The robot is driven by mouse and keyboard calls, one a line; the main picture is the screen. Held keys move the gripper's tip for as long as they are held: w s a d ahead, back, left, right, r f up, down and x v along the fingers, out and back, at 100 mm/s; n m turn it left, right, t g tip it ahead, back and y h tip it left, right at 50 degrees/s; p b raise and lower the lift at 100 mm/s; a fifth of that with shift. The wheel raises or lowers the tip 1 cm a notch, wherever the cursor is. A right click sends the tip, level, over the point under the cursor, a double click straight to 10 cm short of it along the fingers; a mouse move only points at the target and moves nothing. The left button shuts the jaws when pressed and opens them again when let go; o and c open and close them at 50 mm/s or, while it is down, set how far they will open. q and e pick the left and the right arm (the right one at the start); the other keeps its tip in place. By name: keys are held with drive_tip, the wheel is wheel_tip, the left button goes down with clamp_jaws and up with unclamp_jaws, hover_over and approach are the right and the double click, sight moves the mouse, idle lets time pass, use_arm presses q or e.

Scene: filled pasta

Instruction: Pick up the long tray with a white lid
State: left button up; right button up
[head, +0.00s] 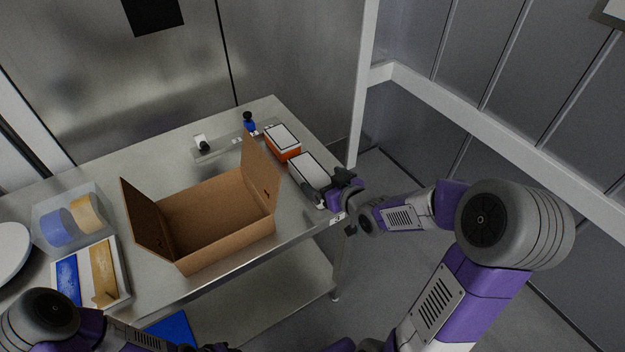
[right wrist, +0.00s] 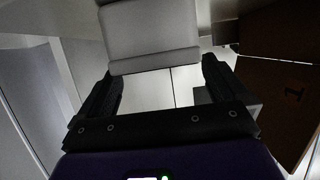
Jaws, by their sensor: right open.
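A long tray with a white lid (head: 307,168) lies near the right edge of the metal table. My right gripper (head: 328,190) is at the near end of this tray, its fingers open. In the right wrist view the pale lidded tray (right wrist: 150,30) is ahead of and between the open fingers (right wrist: 160,88), with a gap still visible below it. The fingers do not clamp it. Part of my left arm shows at the bottom left, but its gripper fingers are not visible.
An open cardboard box (head: 220,220) stands left of the tray. An orange box with a white top (head: 282,142) sits just behind the tray. A clear container (head: 70,218) and a white tray with blue and tan packs (head: 122,270) are at left. Free floor lies right of the table (head: 262,108).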

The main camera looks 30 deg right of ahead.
sight(313, 179)
drive_tip(key=shift+b+x, duration=0.3)
drive_tip(key=shift+x, duration=1.15)
drive_tip(key=c, duration=1.1)
drive_tip(key=shift+r, duration=0.15)
